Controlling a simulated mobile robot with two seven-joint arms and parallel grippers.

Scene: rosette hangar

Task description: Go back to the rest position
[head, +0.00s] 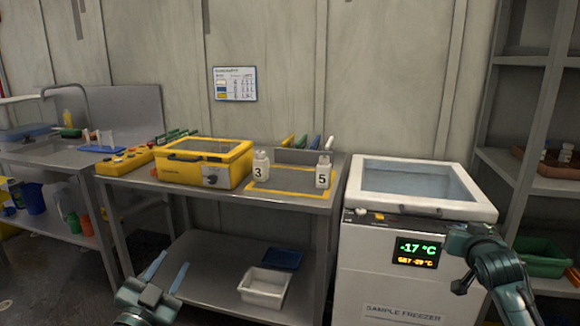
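My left gripper (171,265) is at the bottom left, in front of the steel table, with its two pale blue fingers apart and nothing between them. My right gripper (460,264) is at the right, in front of the white sample freezer (375,268). Its fingers do not show clearly, so I cannot tell if it is open, and I see nothing held in it. The freezer lid (420,207) is down and its display reads -17 °C.
On the steel table (215,196) stand a closed yellow case (236,170) and white bottles marked 3 (261,167) and 5 (323,172). A white bin (264,288) is on its lower shelf. A sink bench (60,165) is left, a grey rack (510,160) right.

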